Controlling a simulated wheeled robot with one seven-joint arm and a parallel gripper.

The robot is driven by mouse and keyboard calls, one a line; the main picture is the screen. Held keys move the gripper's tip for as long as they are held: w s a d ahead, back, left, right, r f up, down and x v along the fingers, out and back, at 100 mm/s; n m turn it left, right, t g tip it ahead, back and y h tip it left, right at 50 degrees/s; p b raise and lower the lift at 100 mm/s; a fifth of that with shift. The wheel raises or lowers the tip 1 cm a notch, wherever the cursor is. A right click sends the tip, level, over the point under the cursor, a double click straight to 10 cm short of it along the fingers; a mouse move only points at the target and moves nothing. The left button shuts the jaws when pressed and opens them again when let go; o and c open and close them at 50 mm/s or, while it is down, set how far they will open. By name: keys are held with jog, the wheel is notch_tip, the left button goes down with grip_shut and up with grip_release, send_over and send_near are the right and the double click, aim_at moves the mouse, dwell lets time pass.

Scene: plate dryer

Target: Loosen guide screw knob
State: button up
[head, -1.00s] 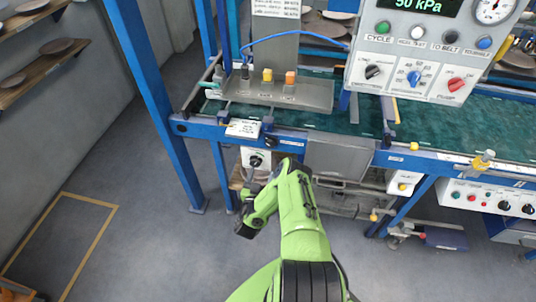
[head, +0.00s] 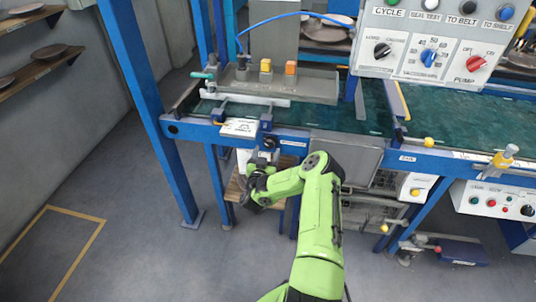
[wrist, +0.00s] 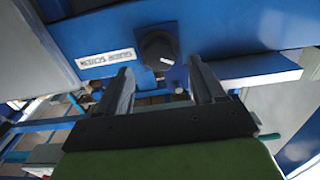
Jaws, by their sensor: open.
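The guide screw knob (wrist: 158,48) is a round black knob with a white mark, on the front face of a blue beam in the wrist view. A white label (wrist: 106,57), its text upside down, sits beside it. In the head view the knob (head: 268,143) is a small dark shape on the front rail, left of the white label. My gripper (wrist: 159,68) is open, with one finger to each side of the knob's line and the tips short of it. Nothing is between the fingers. In the head view my gripper (head: 258,168) is just below the rail, partly hidden by my wrist.
The blue rail (head: 185,128) and a blue post (head: 155,110) frame the left end. A grey plate (head: 305,88) with coloured blocks lies above the green belt (head: 460,125). A control panel (head: 430,45) hangs at upper right. The floor at left is open.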

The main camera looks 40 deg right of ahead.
aim_at(270, 143)
jog(key=shift+b+x, duration=0.3)
jog(key=shift+x, duration=1.2)
jog(key=c, duration=1)
jog(key=shift+m, duration=0.3)
jog(key=m+p, duration=0.2)
jog(key=m, duration=0.1)
jog(key=shift+m, duration=0.4)
jog(key=m, duration=0.5)
jog(key=shift+s+f+p, duration=0.15)
jog(key=shift+p, duration=0.2)
jog(key=m, duration=0.5)
jog(key=shift+f+m+b, duration=0.15)
jog(key=shift+m+b, duration=0.25)
jog(key=m+b, duration=0.1)
jog(key=m, duration=0.3)
jog(key=shift+m, duration=0.3)
